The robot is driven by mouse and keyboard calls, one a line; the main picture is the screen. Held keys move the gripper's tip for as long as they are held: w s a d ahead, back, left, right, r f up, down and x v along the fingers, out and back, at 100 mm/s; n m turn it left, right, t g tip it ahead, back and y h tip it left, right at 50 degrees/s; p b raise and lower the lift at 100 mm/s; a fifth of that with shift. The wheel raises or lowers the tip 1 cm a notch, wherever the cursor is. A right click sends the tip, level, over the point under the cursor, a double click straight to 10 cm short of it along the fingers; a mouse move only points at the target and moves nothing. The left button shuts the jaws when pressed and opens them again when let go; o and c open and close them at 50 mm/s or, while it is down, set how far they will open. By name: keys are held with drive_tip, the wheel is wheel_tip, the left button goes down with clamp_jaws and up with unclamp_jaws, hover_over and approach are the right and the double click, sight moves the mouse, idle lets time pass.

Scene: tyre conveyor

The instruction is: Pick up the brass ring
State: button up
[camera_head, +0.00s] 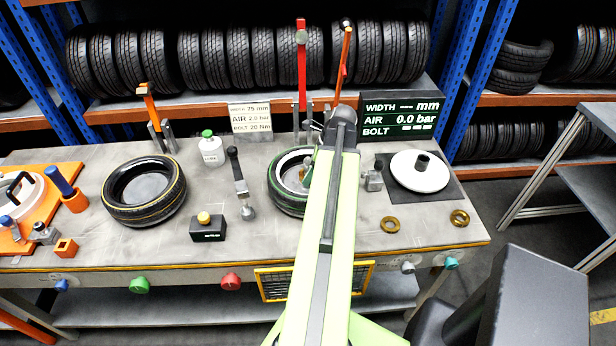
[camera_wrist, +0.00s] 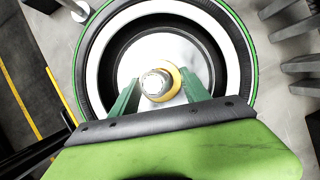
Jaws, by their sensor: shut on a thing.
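Two brass rings lie flat on the bench, one (camera_head: 390,224) right of my arm and one (camera_head: 459,218) near the right end. A third brass-coloured ring (camera_wrist: 176,76) shows in the wrist view, around or against a pale round post or bolt head (camera_wrist: 155,85) over the centre of a wheel. My gripper (camera_wrist: 158,76) has its green fingers on either side of this ring, shut on it. In the head view my gripper (camera_head: 305,172) is over the green-edged tyre (camera_head: 281,197), partly hidden by my arm. I cannot tell whether the ring touches the wheel.
A white disc (camera_head: 420,171) on a dark mat and a small metal block (camera_head: 373,181) stand to the right. A yellow-striped tyre (camera_head: 145,191), a white bottle (camera_head: 211,149), a metal tool (camera_head: 240,184) and a black button box (camera_head: 208,228) stand left. The bench's front right is clear around the loose rings.

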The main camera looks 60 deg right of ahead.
clamp_jaws()
drive_tip(key=shift+r, duration=0.15)
wheel_tip(320, 180, up, 18)
drive_tip(key=p, duration=1.8)
